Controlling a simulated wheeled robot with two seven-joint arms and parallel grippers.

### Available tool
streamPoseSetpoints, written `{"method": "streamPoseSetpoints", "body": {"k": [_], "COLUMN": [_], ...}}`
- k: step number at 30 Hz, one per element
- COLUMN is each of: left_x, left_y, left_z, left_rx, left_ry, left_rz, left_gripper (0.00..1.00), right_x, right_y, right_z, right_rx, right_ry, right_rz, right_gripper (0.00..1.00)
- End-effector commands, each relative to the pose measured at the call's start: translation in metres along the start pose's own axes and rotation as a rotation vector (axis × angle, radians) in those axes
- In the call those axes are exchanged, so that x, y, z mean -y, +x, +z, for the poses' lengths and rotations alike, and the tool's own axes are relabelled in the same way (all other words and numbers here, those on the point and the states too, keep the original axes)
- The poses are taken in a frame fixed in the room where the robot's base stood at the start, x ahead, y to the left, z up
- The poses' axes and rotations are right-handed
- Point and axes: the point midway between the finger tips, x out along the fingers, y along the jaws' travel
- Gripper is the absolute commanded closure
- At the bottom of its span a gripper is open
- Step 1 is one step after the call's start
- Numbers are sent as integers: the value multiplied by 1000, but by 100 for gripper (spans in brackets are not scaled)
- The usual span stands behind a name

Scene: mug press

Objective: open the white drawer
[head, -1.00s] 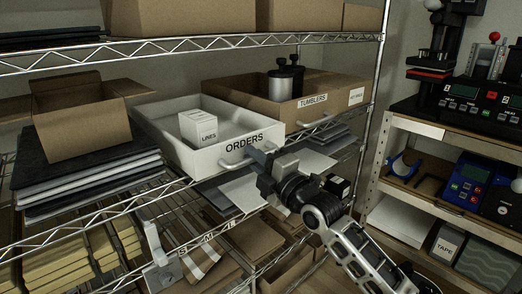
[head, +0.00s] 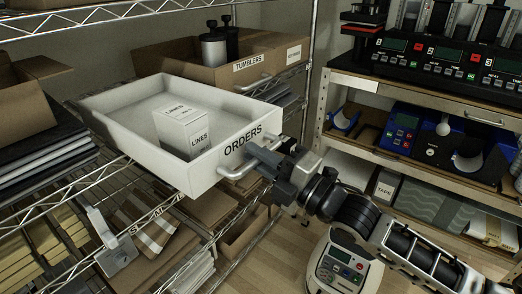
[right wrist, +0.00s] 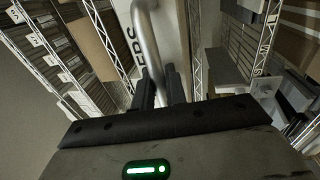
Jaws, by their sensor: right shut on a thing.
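The white drawer (head: 112,106), labelled ORDERS on its front, sits on the wire shelf with its front end sticking out past the shelf edge. A white box marked LINES (head: 182,132) stands inside it. My right gripper (head: 258,162) is shut on the drawer's handle (head: 233,172) at the front. In the right wrist view the metal handle (right wrist: 149,45) passes between the two fingers (right wrist: 160,90), and part of the ORDERS lettering shows beside it. My left gripper is not in view.
A cardboard box labelled TUMBLERS (head: 166,62) stands behind the drawer. Black folders (head: 40,150) are stacked at the left. A grey bracket-like object (head: 118,257) is on the lower shelf. A workbench with devices (head: 430,70) is at right. Bare floor (head: 290,250) lies below.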

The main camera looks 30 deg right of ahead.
Motion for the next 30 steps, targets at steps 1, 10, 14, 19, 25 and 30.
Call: {"method": "streamPoseSetpoints", "body": {"k": [1, 10, 14, 19, 25, 30], "left_x": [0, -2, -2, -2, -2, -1], "left_y": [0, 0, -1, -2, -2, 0], "left_z": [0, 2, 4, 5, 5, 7], "left_rx": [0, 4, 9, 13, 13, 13], "left_ry": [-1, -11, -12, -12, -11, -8], "left_rz": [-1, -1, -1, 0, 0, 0], "left_gripper": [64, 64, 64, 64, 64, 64], "right_x": [0, 0, 0, 0, 0, 1], "right_y": [-1, -2, -2, -1, -2, -10], "right_z": [-1, -1, 0, 0, 0, 0], "right_rx": [-3, -1, -1, -1, -1, 0], "right_ry": [0, 1, 1, 1, 1, 2], "right_rz": [-1, -1, -1, 0, 0, -1], "right_gripper": [100, 100, 69, 69, 69, 69]}}
